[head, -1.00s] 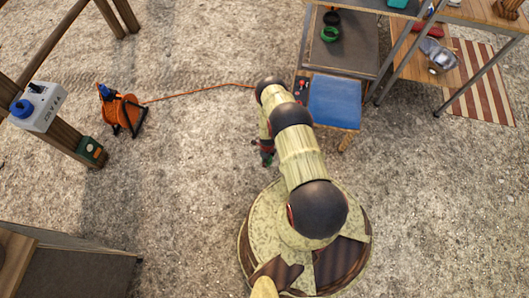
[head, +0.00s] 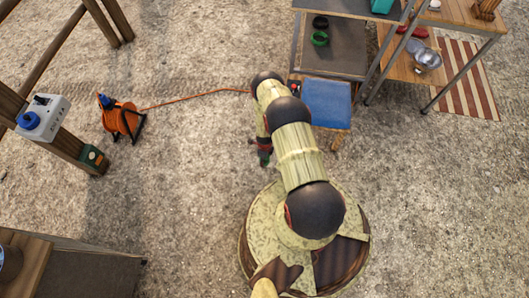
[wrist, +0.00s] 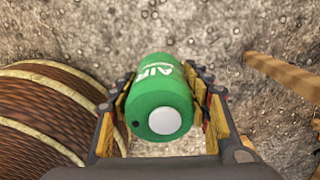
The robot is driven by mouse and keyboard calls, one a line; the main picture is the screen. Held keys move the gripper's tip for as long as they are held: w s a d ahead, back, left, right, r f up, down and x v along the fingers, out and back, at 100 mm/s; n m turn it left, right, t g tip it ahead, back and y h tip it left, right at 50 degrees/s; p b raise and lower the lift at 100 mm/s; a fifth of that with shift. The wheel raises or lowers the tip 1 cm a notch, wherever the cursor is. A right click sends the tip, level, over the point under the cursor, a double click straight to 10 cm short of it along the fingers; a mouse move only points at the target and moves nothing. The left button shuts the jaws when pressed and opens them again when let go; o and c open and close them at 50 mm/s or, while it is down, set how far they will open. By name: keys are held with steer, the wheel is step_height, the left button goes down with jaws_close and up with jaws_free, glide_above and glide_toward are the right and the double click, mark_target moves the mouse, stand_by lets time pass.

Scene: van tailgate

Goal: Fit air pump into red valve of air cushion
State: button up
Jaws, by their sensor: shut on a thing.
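The air pump (wrist: 160,93) is a green cylinder with white "AIR" lettering and a round white end. My gripper (wrist: 163,88) is shut on it, one finger on each side, in the wrist view. In the head view a bit of the green pump (head: 265,161) shows below my arm, left of the stool and apart from it. A blue cushion (head: 327,102), apparently the air cushion, lies on a wooden stool right of my arm.
An orange cable reel (head: 122,118) stands at left, its cable running toward the stool. A post with a grey-white box (head: 43,117) is at far left. A shelf (head: 335,50) with a green ring (head: 320,39) stands behind the stool.

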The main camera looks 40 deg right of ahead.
step_height(320, 180, up, 16)
steer(key=p, duration=0.9)
steer(key=shift+f, duration=0.2)
steer(key=shift+d, duration=0.1)
